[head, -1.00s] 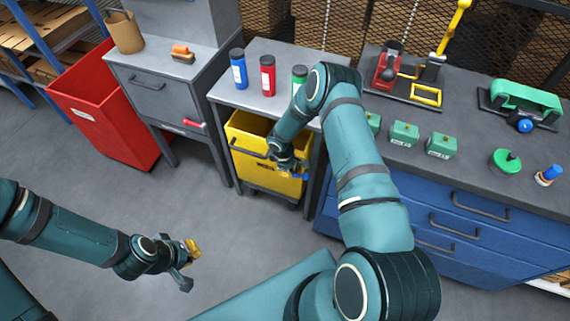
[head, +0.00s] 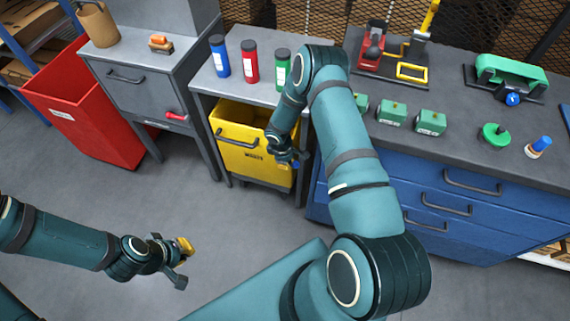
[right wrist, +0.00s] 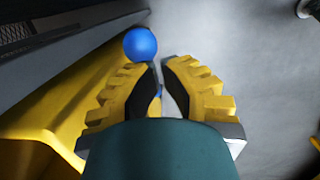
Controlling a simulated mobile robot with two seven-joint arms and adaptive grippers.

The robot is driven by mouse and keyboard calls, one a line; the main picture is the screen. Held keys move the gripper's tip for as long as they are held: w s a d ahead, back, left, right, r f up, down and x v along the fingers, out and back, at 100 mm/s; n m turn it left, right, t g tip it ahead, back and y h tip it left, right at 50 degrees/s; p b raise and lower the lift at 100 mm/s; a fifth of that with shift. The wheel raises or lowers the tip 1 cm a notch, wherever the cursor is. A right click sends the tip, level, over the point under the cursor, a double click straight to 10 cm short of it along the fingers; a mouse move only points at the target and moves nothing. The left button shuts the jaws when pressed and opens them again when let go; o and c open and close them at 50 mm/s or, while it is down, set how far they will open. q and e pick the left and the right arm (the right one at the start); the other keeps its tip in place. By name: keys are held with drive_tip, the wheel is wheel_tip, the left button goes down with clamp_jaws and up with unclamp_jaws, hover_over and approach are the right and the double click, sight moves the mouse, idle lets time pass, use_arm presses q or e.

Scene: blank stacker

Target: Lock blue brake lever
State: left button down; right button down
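A round blue knob (right wrist: 140,44), which looks like the end of the brake lever, shows in the right wrist view just beyond the left fingertip, beside the yellow bin. A small blue patch shows between the fingers; its link to the knob is hidden. My right gripper (right wrist: 162,62) has a narrow gap between its yellow fingers and does not visibly clasp the knob. In the head view my right gripper (head: 289,156) is in front of the yellow waste bin (head: 240,150), near its right side. My left gripper (head: 184,262) is over bare floor; its finger gap is unclear.
The bin stands under a grey table (head: 215,82) with several bottles. A red bin (head: 90,125) and grey cabinet (head: 120,92) are to the left. Blue drawers (head: 455,215) under a workbench are to the right. The floor (head: 215,225) in front is clear.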

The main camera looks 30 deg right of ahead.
drive_tip(key=shift+s+d+f, duration=0.15)
drive_tip(key=shift+s+d, duration=0.05)
drive_tip(key=shift+a, duration=0.1)
